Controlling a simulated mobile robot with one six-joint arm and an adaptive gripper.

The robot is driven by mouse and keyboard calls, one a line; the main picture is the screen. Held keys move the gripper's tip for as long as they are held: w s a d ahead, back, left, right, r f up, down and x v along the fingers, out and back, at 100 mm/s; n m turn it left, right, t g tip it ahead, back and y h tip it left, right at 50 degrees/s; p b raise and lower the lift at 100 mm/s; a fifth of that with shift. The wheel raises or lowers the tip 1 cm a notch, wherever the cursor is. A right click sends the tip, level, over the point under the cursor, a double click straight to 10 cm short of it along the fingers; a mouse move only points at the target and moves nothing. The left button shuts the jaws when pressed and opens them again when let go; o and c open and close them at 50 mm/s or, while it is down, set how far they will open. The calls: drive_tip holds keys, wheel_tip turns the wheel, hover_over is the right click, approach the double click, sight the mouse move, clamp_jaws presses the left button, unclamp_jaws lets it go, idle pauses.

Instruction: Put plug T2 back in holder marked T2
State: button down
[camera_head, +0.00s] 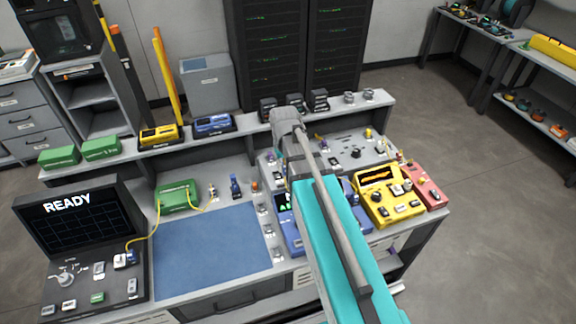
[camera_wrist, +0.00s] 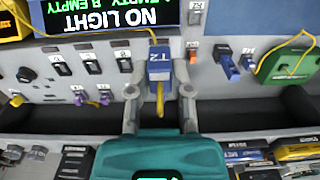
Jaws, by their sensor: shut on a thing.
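Plug T2 (camera_wrist: 160,64) is a blue block with a white T2 label and a yellow boot. In the wrist view it sits between the fingers of my gripper (camera_wrist: 159,88), which is shut on it. A thin pale tip shows above the plug, near the display unit's front edge; I cannot tell whether it touches anything. Small labelled holders (camera_head: 268,232) stand in a column right of the blue mat in the head view. I cannot read which is marked T2.
A display reading NO LIGHT (camera_wrist: 125,17) is close to the plug. Other plugs (camera_wrist: 226,65) and a green box (camera_wrist: 286,65) with a yellow cable stand nearby. The blue mat (camera_head: 210,250) is clear. A yellow instrument (camera_head: 388,195) stands right of my arm.

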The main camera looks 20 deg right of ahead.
sight(285, 172)
drive_tip(key=shift+f, duration=0.15)
wheel_tip(285, 172, down, 3)
drive_tip(key=b, duration=0.3)
drive_tip(key=shift+s, duration=0.15)
idle(0.3)
